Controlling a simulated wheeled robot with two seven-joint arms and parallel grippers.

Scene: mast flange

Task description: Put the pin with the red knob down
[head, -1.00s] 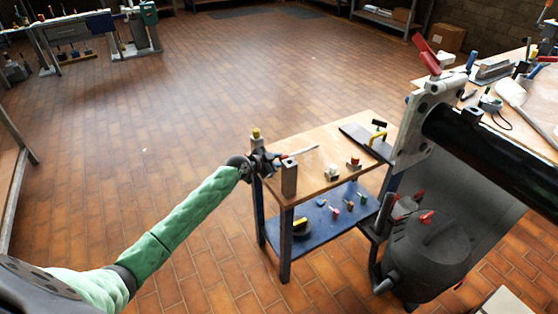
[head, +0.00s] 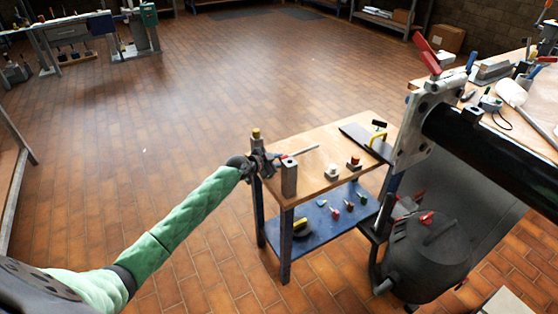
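My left gripper (head: 270,160) is at the left end of the small wooden-topped table (head: 312,184), beside an upright grey block (head: 289,178). Its fingers are small and dark, and I cannot tell whether they are open or hold anything. A red-tipped piece (head: 283,157) shows right at the fingers, in line with a thin pale rod on the tabletop; I cannot tell whether it is a pin's knob. Another red knob (head: 355,161) tops a small block farther right on the table. The grey mast flange (head: 412,140) is at right, on a black tube. My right gripper is not in view.
A yellow-topped post (head: 256,134) stands behind my gripper. A pale block (head: 331,171) and a dark plate with a yellow handle (head: 379,144) are on the table. The blue lower shelf (head: 325,225) holds small coloured-knob items. A black vacuum (head: 428,255) stands at right.

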